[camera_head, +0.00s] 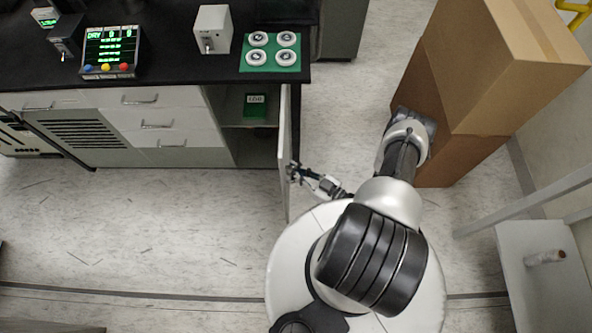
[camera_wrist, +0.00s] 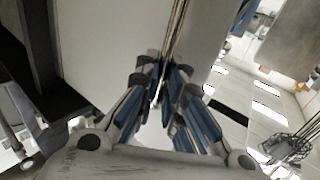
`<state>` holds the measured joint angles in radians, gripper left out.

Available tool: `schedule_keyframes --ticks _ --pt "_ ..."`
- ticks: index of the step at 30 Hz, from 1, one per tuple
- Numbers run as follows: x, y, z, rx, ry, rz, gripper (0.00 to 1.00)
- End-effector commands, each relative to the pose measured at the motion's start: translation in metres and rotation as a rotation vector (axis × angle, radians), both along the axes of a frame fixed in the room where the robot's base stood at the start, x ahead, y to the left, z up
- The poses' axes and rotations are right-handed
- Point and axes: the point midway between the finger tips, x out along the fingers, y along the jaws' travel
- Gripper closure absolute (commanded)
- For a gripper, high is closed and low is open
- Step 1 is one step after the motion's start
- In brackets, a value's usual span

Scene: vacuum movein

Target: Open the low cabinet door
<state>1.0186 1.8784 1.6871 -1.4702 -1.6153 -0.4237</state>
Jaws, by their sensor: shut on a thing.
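The low cabinet (camera_head: 221,108) stands under the right end of the black counter. Its door (camera_head: 284,150) is swung wide open, standing out into the room about square to the cabinet front. My gripper (camera_head: 293,172) is at the right side of the door, near its outer part. In the wrist view my gripper (camera_wrist: 163,88) is shut on a thin part of the door, whose pale panel (camera_wrist: 105,50) fills the upper left. The handle is mostly hidden by the fingers. Inside the cabinet a green box (camera_head: 255,105) sits on a shelf.
The counter holds a display panel (camera_head: 110,50), a grey box (camera_head: 213,30) and a green tray (camera_head: 270,62) with several round parts. Drawers (camera_head: 155,123) are left of the cabinet. Tall cardboard boxes (camera_head: 480,75) stand at right. The floor (camera_head: 150,220) left of the door is clear.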

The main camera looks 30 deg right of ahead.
Motion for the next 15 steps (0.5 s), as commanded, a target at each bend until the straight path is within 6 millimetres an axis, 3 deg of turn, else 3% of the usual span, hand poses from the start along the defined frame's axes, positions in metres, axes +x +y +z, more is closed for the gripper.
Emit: schedule_keyframes --ticks 6,7,10,15 --pt "0.0002 -0.0006 0.0016 0.005 -0.001 -0.002 1.0" --pt "0.0003 -0.0006 0.0016 0.005 -0.002 -0.002 0.91" --pt "0.0003 -0.0006 0.0015 0.004 -0.001 -0.001 0.84" --pt "0.0001 -0.0003 0.001 0.003 -0.001 0.0 0.82"
